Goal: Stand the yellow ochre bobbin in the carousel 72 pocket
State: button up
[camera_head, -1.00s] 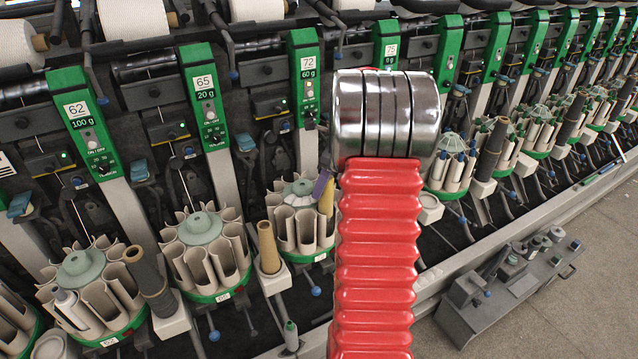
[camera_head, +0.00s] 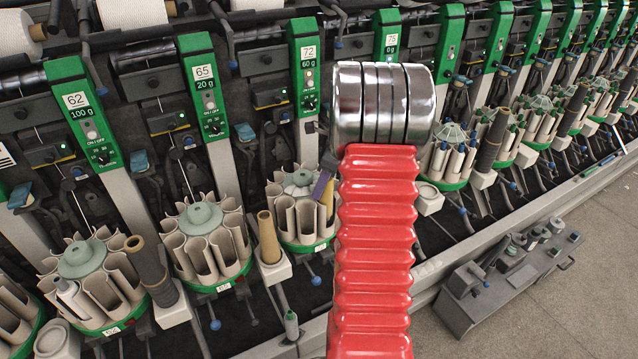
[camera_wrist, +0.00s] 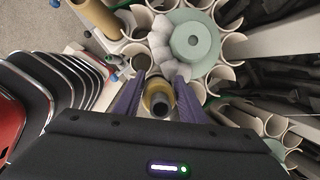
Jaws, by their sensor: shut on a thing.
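The yellow ochre bobbin (camera_wrist: 158,92) is held upright between the two purple fingers of my gripper (camera_wrist: 157,102) in the wrist view. A sliver of the bobbin (camera_head: 328,194) shows beside a purple finger in the head view; my red arm hides the rest. The carousel at unit 72 (camera_head: 303,237) has a ring of beige pockets on a green base. My gripper is at its right side, and its pale green hub (camera_wrist: 194,40) lies just ahead in the wrist view. I cannot tell whether the bobbin's lower end is inside a pocket.
A tan cone tube (camera_head: 268,238) stands on a peg left of carousel 72. The carousel at unit 65 (camera_head: 203,245) is further left. A carousel with bobbins (camera_head: 447,160) stands right of my arm. A grey trolley (camera_head: 510,275) is on the floor at right.

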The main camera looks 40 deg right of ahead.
dwell(0.3)
jog(key=shift+f, duration=0.95)
jog(key=o, duration=1)
jog(key=shift+o, duration=0.2)
jog(key=shift+r, duration=0.15)
jog(key=v, duration=1.3)
jog(key=shift+r, duration=0.25)
